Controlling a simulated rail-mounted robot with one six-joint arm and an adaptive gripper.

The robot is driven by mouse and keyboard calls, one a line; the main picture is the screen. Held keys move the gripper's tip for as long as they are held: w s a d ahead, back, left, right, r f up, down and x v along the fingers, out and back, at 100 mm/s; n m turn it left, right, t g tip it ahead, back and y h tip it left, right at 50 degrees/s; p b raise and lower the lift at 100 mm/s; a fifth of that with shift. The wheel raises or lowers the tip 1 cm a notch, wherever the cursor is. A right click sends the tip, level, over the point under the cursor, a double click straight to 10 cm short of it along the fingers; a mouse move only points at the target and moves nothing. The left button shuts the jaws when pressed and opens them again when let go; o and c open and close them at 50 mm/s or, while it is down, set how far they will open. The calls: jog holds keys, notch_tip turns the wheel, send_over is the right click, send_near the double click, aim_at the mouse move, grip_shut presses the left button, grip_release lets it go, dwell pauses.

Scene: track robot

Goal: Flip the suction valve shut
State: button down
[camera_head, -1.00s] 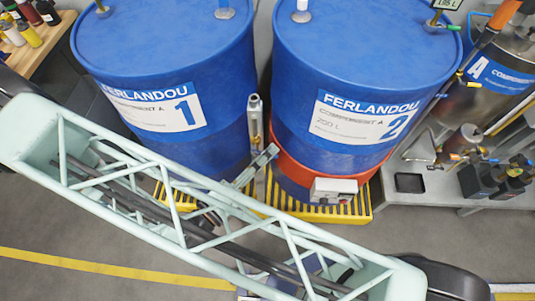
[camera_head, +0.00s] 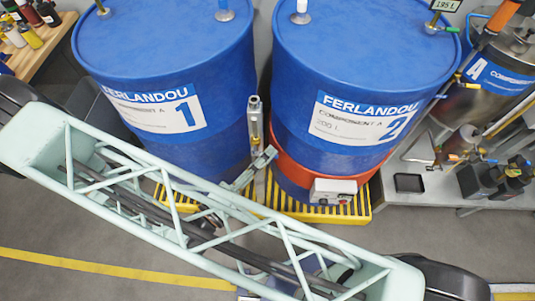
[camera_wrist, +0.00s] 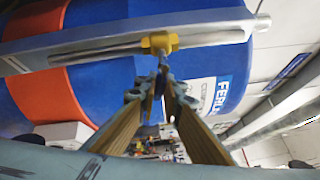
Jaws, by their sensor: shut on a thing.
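In the wrist view a brass valve body (camera_wrist: 160,42) sits on a grey metal pipe or bar running across a blue drum. A thin part, seemingly the valve's lever (camera_wrist: 163,66), reaches from it toward my fingertips. My gripper (camera_wrist: 164,90) has its tan-padded fingers converging at the tips, shut on this thin part; the exact contact is small and partly hidden. In the head view an upright silver fitting (camera_head: 255,118) stands between the two drums. There my own arm hides most of the gripper and the valve.
Blue drum 1 (camera_head: 165,65) and blue drum 2 (camera_head: 360,60), with a red band, stand close together on yellow-black grating (camera_head: 350,208). A grey control box (camera_head: 333,190) is on drum 2's band. A metal bench (camera_head: 440,190) stands at right. Floor at lower left is clear.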

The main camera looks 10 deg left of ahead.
jog(key=shift+r+n+t+p, duration=0.4)
jog(key=shift+n+t, duration=0.3)
jog(key=shift+n, duration=0.3)
jog(key=c, duration=2.7)
grip_release()
jog(key=shift+c, duration=0.2)
jog(key=shift+s, duration=0.1)
jog(key=v, duration=1.1)
jog(key=shift+s+a, duration=0.25)
jog(key=shift+s, duration=0.05)
jog(key=shift+f, duration=0.15)
